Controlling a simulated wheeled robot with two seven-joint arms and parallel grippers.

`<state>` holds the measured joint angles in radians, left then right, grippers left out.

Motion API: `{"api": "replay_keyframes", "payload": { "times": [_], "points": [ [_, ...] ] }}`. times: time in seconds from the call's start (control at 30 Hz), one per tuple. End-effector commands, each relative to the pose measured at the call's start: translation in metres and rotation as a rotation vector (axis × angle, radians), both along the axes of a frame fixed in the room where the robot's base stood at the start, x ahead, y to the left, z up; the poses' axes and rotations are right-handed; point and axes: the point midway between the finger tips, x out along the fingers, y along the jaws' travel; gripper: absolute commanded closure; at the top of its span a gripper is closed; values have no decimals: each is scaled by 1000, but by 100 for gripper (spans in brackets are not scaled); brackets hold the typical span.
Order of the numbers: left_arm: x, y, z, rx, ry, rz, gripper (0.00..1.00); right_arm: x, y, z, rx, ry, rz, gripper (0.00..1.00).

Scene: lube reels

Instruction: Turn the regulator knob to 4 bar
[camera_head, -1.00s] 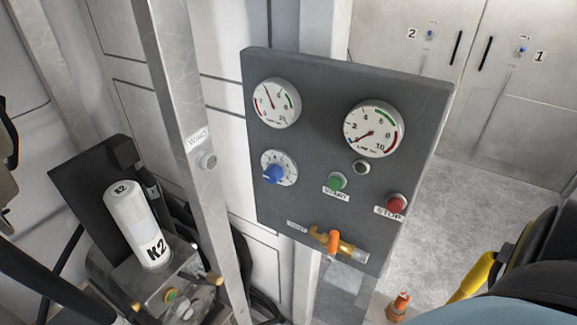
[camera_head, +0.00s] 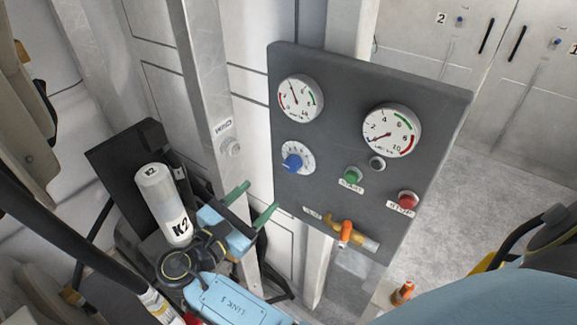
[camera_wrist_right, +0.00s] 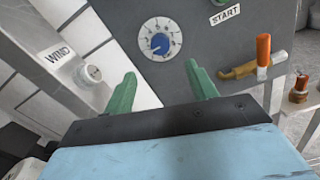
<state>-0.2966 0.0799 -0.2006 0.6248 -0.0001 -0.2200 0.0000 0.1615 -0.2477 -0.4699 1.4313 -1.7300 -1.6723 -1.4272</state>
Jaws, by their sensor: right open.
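The blue regulator knob (camera_head: 292,163) sits on a white numbered dial (camera_head: 306,153) at the left of the dark grey panel. The figure it points to is too small to read. A gauge (camera_head: 299,98) above it has its needle up and slightly left. My right gripper (camera_head: 250,204) is open and empty, its green fingers below and left of the knob, apart from it. In the right wrist view the knob (camera_wrist_right: 159,43) shows above and between the open fingers (camera_wrist_right: 160,72). My left gripper is not in view.
The panel (camera_head: 345,200) also carries a second gauge (camera_head: 391,130), green START (camera_head: 353,175) and red STOP (camera_head: 407,200) buttons, and an orange-handled valve (camera_head: 346,232). A metal post with a WIND knob (camera_head: 231,147) stands left. A white K2 canister (camera_head: 163,203) is near my right arm.

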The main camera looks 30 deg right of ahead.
Motion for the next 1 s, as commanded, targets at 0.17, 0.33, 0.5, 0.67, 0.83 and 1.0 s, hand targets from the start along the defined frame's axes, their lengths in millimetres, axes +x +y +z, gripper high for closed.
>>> {"api": "replay_keyframes", "payload": {
  "times": [0.17, 0.33, 0.5, 0.67, 0.83, 1.0],
  "points": [
    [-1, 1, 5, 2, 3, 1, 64, 12, -31, 0, -2, 0, -1, 43],
    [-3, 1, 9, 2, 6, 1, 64, 27, -66, 1, -2, -1, 0, 43],
    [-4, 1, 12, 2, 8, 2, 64, 38, -94, 0, 0, 0, 1, 43],
    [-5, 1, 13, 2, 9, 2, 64, 45, -109, -1, 1, 1, 2, 43],
    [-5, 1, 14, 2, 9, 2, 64, 48, -115, -2, 2, 2, 3, 43],
    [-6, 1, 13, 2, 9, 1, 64, 48, -115, -2, 3, 2, 3, 43]
  ]
}}
